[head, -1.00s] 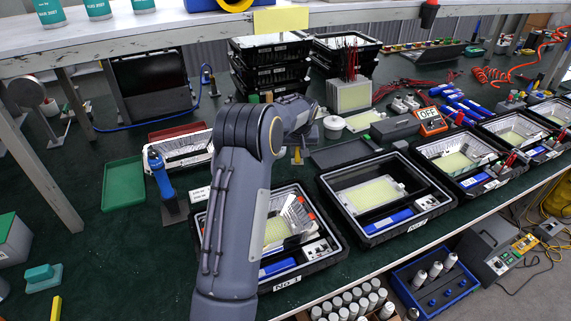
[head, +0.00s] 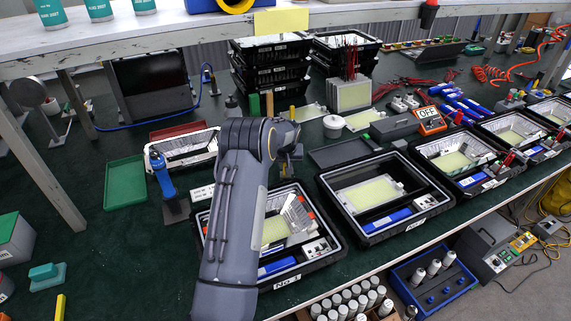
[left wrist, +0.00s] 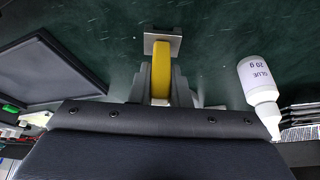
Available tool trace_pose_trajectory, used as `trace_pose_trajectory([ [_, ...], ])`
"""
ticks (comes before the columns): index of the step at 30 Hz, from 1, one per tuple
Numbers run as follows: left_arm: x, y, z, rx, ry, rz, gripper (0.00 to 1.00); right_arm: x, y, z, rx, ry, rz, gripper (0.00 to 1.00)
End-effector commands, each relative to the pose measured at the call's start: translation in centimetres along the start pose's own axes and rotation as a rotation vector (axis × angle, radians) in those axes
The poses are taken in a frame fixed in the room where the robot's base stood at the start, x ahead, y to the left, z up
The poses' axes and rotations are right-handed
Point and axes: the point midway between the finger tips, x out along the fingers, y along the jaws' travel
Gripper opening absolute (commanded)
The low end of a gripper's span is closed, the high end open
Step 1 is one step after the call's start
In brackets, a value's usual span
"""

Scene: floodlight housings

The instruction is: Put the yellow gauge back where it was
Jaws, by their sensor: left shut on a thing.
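The yellow gauge (left wrist: 161,75) is a narrow yellow strip between the fingers of my left gripper (left wrist: 160,88) in the left wrist view. The gripper is shut on it. A small silver square piece (left wrist: 163,38) shows at the gauge's far end, over the dark green table; I cannot tell whether it is part of the gauge or touches the table. In the head view my left gripper (head: 289,153) is over the table just behind the nearest housing case, and my arm hides much around it. My right gripper is not in view.
A white glue bottle (left wrist: 258,88) is right of the gripper in the wrist view. A dark flat tray (left wrist: 50,72) is to the left. Open housing cases (head: 437,215) line the front edge. Stacked black cases (head: 270,75) stand behind. A blue tool (head: 162,177) stands to the left.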

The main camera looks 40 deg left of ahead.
Motion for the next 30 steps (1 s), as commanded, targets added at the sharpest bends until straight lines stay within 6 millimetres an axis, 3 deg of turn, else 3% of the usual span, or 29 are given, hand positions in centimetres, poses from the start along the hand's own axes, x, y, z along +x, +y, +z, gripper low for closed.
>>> trace_pose_trajectory([
  [3,0.4,0.0,0.2,0.000,0.000,0.000,0.00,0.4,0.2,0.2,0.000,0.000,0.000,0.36],
  [4,0.4,0.0,0.2,0.000,0.000,0.000,0.17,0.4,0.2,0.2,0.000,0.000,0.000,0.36],
  [9,0.3,0.0,0.1,0.000,-0.001,0.000,0.38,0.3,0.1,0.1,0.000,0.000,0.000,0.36],
  [21,-0.7,0.1,-0.1,0.001,0.002,0.001,0.38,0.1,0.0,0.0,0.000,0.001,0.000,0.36],
  [30,-6.8,0.1,-0.1,0.001,0.004,0.002,0.38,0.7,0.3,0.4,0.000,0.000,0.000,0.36],
])
